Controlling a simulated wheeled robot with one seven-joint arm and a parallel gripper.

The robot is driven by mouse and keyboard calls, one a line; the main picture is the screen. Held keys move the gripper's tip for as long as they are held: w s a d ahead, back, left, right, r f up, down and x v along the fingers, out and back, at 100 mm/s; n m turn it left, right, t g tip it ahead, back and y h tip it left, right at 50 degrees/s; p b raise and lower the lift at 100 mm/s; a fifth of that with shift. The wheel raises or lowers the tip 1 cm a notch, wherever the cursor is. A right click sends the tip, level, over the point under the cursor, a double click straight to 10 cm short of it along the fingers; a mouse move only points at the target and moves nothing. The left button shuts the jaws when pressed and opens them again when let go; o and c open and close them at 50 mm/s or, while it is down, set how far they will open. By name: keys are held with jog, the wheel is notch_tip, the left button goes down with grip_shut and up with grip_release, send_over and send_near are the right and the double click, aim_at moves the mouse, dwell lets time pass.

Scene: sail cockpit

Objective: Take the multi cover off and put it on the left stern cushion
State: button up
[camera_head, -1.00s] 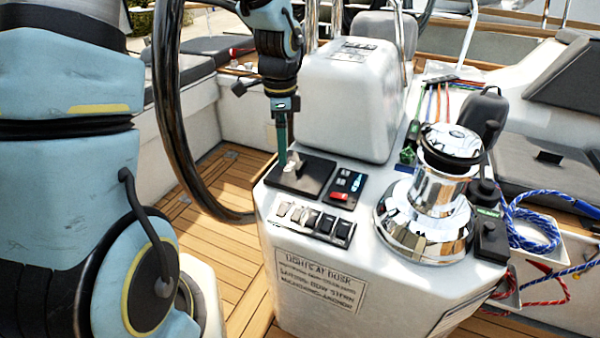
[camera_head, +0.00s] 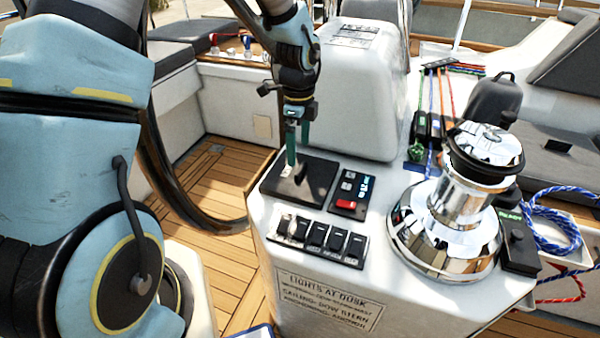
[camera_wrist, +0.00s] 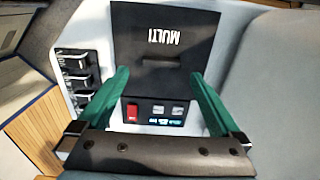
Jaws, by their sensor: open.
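The multi cover (camera_head: 318,177) is a flat black square plate on the white console, with a small raised grip near its middle. In the wrist view the cover (camera_wrist: 166,52) reads "MULTI" upside down and has a short slot-like bar. My gripper (camera_head: 297,143) has green fingers and points down over the cover's back left part. In the wrist view my gripper (camera_wrist: 160,76) is open and empty, its fingertips near the cover's edge on either side of the bar. I cannot tell whether they touch the plate. A dark grey cushion (camera_head: 168,53) lies on the bench at the back left.
A switch panel (camera_head: 320,238) and a small panel with a red button (camera_head: 349,193) sit beside the cover. A chrome winch (camera_head: 450,215) stands to the right. A black steering wheel rim (camera_head: 190,205) is at left. The wooden floor (camera_head: 225,165) is clear behind it.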

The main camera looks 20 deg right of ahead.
aim_at(301, 167)
jog(key=shift+d+f+p, duration=0.15)
jog(key=shift+f+p, duration=0.2)
jog(key=shift+f, duration=1.25)
jog(key=shift+d+f+p, duration=0.15)
jog(key=shift+f+p, duration=0.2)
jog(key=shift+f, duration=1.25)
jog(key=c, duration=1.2)
jog(key=shift+r, duration=0.1)
jog(key=shift+c, duration=0.2)
